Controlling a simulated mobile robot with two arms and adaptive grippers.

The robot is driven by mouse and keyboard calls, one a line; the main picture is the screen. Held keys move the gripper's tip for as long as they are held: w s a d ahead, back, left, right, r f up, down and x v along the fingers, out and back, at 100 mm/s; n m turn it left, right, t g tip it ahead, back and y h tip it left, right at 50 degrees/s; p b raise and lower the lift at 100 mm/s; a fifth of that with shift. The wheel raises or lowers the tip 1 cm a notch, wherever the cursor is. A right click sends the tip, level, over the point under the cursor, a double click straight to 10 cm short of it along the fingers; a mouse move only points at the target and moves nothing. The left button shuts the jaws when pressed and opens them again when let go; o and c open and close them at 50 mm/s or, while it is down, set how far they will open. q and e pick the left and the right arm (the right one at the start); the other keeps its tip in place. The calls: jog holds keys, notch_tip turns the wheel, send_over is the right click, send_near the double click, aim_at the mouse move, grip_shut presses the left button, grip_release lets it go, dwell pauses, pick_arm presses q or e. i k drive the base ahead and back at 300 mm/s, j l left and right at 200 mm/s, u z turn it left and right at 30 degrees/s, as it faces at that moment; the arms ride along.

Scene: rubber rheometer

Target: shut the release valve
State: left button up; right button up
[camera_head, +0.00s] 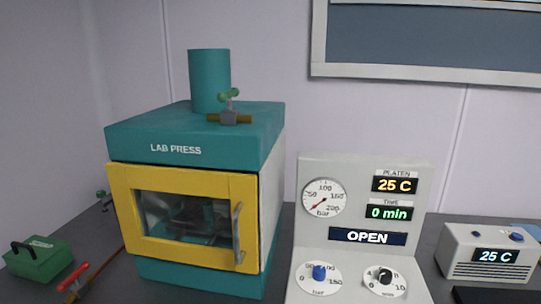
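I see several valve-like fittings and cannot tell from labels which is the release valve. A valve with a green handle (229,96) on a brass pipe sits on top of the teal lab press (195,138). A red lever (76,276) on a brass fitting is at the lower left, beside the press. A small green-handled fitting (101,196) shows behind it, left of the press. A panel display (367,237) reads "OPEN"; what it refers to is not shown. Neither of my grippers is in view.
The press has a yellow-framed door (185,177), closed, with a silver handle. A control panel (368,175) with gauge, displays and two knobs stands right of it. A grey box (460,262) reading 25 C is at far right. A green block (38,262) with a black handle is at left.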

aim_at(62, 287)
jog(key=u, duration=1.3)
